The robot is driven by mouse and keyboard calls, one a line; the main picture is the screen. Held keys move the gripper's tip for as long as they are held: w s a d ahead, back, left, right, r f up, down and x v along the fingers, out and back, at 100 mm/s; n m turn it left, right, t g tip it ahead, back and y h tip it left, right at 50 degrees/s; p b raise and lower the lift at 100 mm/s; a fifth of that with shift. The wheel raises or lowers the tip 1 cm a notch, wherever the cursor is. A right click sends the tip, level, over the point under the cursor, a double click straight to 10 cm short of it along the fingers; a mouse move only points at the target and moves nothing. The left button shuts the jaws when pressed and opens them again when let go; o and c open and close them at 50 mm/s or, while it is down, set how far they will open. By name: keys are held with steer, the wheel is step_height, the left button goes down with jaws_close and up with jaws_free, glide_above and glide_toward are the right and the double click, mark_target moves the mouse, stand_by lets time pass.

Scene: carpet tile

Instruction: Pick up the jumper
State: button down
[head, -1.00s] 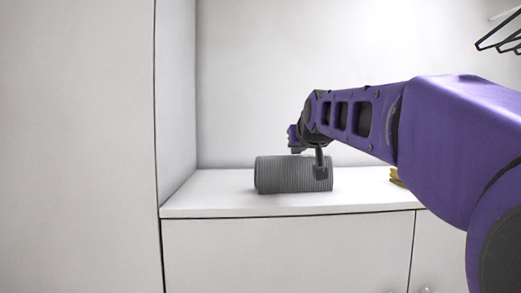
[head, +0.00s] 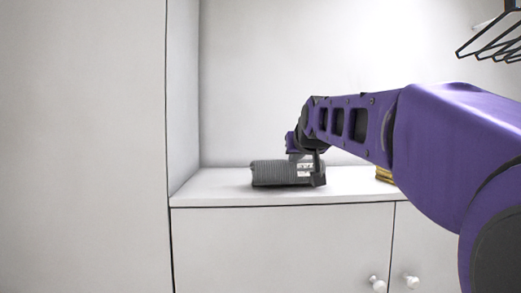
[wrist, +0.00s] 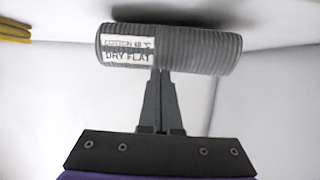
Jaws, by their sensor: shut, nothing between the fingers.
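The jumper (head: 268,174) is a grey, ribbed, rolled bundle lying on the white shelf. A white care label with the words "DRY FLAT" shows on it in the wrist view (wrist: 200,50). My gripper (wrist: 160,73) is shut and empty, its fingertips at the side of the roll, just by the label's edge. I cannot tell whether they touch it. In the head view my gripper (head: 317,168) is at the right end of the roll, and my wrist hides part of it.
The white shelf (head: 225,192) has a wall at its left and back. Yellow folded items (head: 383,175) lie to the right, partly behind my arm; they also show in the wrist view (wrist: 14,32). Black hangers (head: 490,45) hang at upper right. Cupboard doors (head: 280,245) are below.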

steer(key=shift+r, duration=0.2)
steer(key=shift+w+d+r, duration=0.1)
steer(key=shift+w+d, duration=0.05)
steer(key=shift+w, duration=0.05)
steer(key=shift+r, duration=0.1)
steer(key=shift+r, duration=0.15)
stand_by(0.6)
steer(key=shift+r+p, duration=0.7)
